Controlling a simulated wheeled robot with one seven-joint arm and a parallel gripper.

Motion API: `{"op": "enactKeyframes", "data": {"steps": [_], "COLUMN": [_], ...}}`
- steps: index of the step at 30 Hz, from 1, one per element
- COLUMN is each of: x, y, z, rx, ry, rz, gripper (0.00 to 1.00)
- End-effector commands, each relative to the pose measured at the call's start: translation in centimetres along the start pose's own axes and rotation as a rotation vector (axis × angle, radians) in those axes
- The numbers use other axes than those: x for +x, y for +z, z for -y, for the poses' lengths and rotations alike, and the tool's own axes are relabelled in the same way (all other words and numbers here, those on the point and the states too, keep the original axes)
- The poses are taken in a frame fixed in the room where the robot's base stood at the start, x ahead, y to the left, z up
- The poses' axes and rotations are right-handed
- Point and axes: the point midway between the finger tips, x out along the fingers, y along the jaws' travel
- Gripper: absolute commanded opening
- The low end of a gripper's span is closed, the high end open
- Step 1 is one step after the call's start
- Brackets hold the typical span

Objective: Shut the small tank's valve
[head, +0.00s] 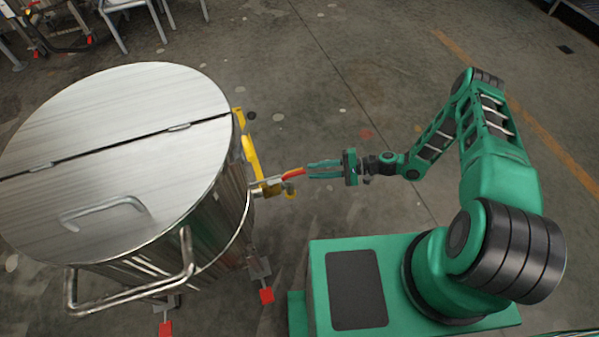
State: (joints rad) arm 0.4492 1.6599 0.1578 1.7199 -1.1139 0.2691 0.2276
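The small steel tank (212,218) stands on the left with a round, two-part lid. Its valve (268,188) sticks out from the right side of the tank, with a brass-yellow body. A red and orange lever (292,173) points right from it, towards my gripper. My gripper (309,169) is level with the lever, its two green fingers pointing left and apart with a gap between them. The lever's red end is at the fingertips; whether it lies between them or touches them I cannot tell.
A yellow part (249,152) runs along the tank's side above the valve. A bent steel handle (188,258) juts from the tank's front. Red-tipped feet (266,295) stand below. The concrete floor (330,105) behind my gripper is clear. Metal chair legs (145,25) are at the back left.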

Motion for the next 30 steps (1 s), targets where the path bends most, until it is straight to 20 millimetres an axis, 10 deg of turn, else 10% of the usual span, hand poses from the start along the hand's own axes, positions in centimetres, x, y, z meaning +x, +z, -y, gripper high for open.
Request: {"op": "enactKeyframes", "data": {"steps": [12,26,30], "x": [6.7,8.0,8.0], "y": [0.1,0.0,0.0], "z": [0.0,0.0,0.0], "rx": [-0.001,-0.001,-0.001], "ry": [0.002,0.001,0.001], "rz": [0.002,0.0,0.0], "gripper": [0.22,0.22,0.0]}}
